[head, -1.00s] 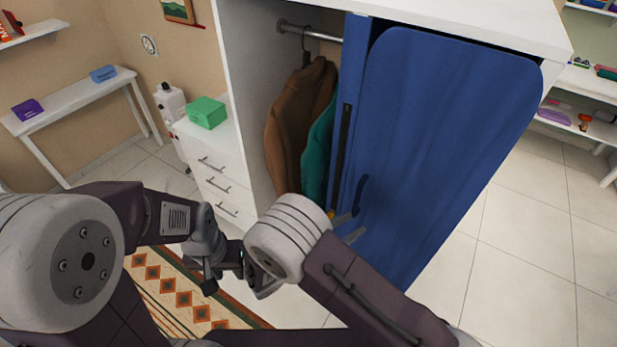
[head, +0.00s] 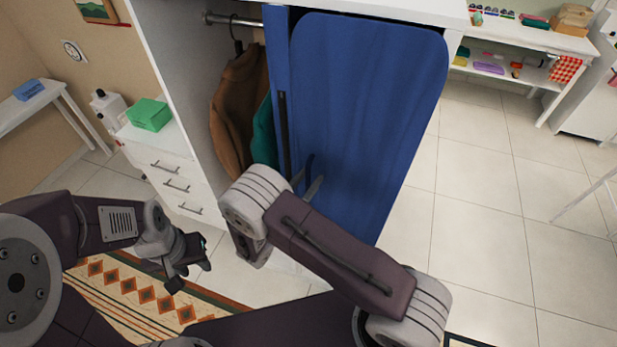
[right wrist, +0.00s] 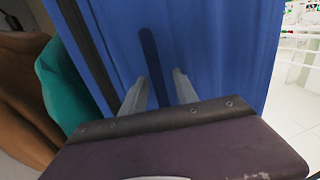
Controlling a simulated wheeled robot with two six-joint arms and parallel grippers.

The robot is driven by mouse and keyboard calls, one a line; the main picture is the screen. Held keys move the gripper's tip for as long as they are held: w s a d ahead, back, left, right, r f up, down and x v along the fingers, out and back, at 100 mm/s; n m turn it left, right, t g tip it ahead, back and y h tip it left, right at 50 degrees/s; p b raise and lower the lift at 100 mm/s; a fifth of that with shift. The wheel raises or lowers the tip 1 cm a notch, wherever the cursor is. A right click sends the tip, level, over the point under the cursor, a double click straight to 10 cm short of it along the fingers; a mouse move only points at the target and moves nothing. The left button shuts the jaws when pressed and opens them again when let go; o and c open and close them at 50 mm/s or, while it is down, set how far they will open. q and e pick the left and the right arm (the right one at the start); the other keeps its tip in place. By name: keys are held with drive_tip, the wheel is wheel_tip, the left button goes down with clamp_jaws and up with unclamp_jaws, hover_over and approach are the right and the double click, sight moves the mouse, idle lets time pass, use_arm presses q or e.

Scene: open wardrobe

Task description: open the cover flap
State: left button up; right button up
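The cover flap (head: 375,110) is a blue cloth panel hanging over the right part of the white wardrobe front. A dark blue strap handle (right wrist: 150,50) is on it near its left edge. My right gripper (right wrist: 158,90) is open, with one finger on each side of the strap; the strap's lower end is hidden behind my wrist. I cannot tell whether the fingers touch it. In the head view my forearm hides most of this gripper. My left gripper (head: 190,272) is low at the left, away from the flap; its opening is unclear.
A brown coat (head: 236,110) and a teal garment (head: 262,140) hang from a rail (head: 232,20) left of the flap. White drawers (head: 165,165) carry a green box (head: 149,114). Tiled floor (head: 480,200) is clear at the right.

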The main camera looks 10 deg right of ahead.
drive_tip(key=shift+a, duration=0.2)
drive_tip(key=c, duration=0.4)
drive_tip(key=shift+d, duration=0.1)
clamp_jaws()
drive_tip(key=shift+r, duration=0.1)
idle(0.5)
